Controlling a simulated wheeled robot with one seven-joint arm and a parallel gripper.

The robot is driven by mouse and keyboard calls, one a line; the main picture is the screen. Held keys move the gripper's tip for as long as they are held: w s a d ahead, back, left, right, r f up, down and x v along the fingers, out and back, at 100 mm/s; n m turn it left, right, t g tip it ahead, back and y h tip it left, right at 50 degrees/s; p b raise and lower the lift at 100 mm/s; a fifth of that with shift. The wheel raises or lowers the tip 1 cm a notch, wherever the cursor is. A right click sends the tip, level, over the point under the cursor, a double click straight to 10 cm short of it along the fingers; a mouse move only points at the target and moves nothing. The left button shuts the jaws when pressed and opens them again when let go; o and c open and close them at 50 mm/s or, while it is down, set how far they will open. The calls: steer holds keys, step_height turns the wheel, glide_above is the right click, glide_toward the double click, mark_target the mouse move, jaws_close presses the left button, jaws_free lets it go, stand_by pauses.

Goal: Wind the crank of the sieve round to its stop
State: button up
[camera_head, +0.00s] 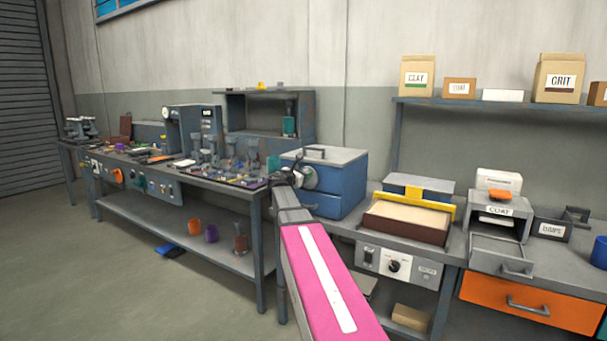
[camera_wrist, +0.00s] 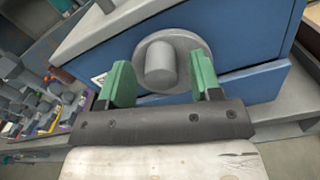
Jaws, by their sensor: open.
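A blue box with a grey lid (camera_head: 345,182) stands on the bench, just past my arm; it appears to be the sieve. In the wrist view its blue side (camera_wrist: 240,40) carries a round grey disc (camera_wrist: 192,42) with a stubby grey knob (camera_wrist: 160,66), which looks like the crank. My gripper (camera_wrist: 161,82) is open, with one green finger on each side of the knob. I cannot tell whether the fingers touch it. In the head view my gripper (camera_head: 291,174) is at the box's left side, partly hiding the disc (camera_head: 309,178).
A tray of pale material with a yellow bar (camera_head: 410,216) sits right of the box. The left bench holds a crowded row of small tools and parts (camera_head: 215,165). An orange drawer (camera_head: 530,303) is at the lower right. Open floor (camera_head: 130,270) lies at the left.

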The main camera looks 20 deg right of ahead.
steer(key=shift+x, duration=0.8)
steer(key=c, duration=0.9)
steer(key=shift+c, duration=0.2)
steer(key=shift+s, duration=0.15)
